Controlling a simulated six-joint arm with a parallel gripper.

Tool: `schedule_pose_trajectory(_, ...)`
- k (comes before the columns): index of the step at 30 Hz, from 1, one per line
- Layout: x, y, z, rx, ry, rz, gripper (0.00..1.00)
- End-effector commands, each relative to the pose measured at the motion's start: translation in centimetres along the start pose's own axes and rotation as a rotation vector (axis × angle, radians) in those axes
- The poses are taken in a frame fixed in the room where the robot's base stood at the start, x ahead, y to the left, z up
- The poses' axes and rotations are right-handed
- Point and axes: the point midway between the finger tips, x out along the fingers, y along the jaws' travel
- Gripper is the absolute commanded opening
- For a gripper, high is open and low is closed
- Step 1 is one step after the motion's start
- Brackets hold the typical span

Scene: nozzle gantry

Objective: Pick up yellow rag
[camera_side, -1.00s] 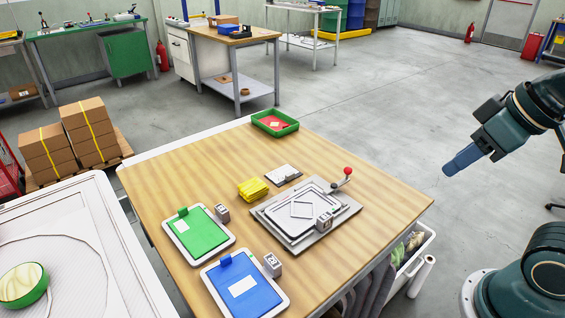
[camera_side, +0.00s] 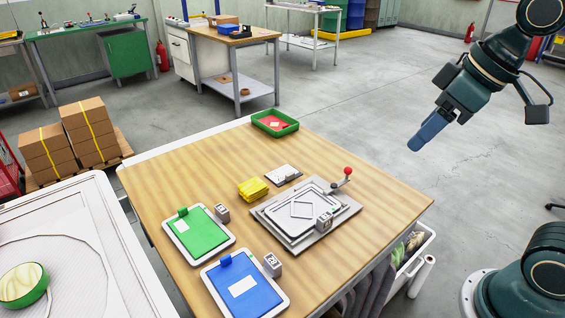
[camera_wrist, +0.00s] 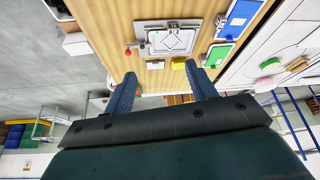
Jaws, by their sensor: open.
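The yellow rag (camera_side: 253,189) lies folded on the wooden table (camera_side: 185,165), left of the grey plate fixture (camera_side: 306,212). It also shows in the wrist view as a small yellow patch (camera_wrist: 178,64), between and beyond the fingers. My gripper (camera_side: 416,146) is raised in the air to the right of the table, well apart from the rag. In the wrist view my gripper (camera_wrist: 163,88) has its two blue fingers spread, with nothing between them.
A red-knobbed lever (camera_side: 346,174) stands up at the fixture. A white card (camera_side: 283,174) lies close behind the rag. Green (camera_side: 199,232) and blue (camera_side: 243,288) clipboards lie in front, and a green tray (camera_side: 292,128) at the far corner. The table's left part is clear.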

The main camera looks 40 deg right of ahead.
Motion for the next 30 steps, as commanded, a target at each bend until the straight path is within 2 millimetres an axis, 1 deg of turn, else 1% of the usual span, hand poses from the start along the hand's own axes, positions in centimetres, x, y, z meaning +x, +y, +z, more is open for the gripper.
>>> schedule_pose_trajectory(1, 0.2, -0.1, -1.4, -0.032, -0.009, -0.015, 0.56)
schedule_pose_trajectory(3, 0.4, -0.2, -3.0, -0.079, -0.017, -0.036, 0.56)
schedule_pose_trajectory(8, 1.2, -0.5, -6.8, -0.189, -0.033, -0.085, 0.56)
schedule_pose_trajectory(14, 2.8, -0.6, -11.2, -0.325, -0.049, -0.146, 0.56)
schedule_pose_trajectory(21, 5.7, -0.6, -15.8, -0.490, -0.062, -0.221, 0.56)
schedule_pose_trajectory(26, 8.1, -0.5, -18.5, -0.600, -0.069, -0.271, 0.56)
schedule_pose_trajectory(30, 10.4, -0.3, -20.5, -0.696, -0.070, -0.315, 0.56)
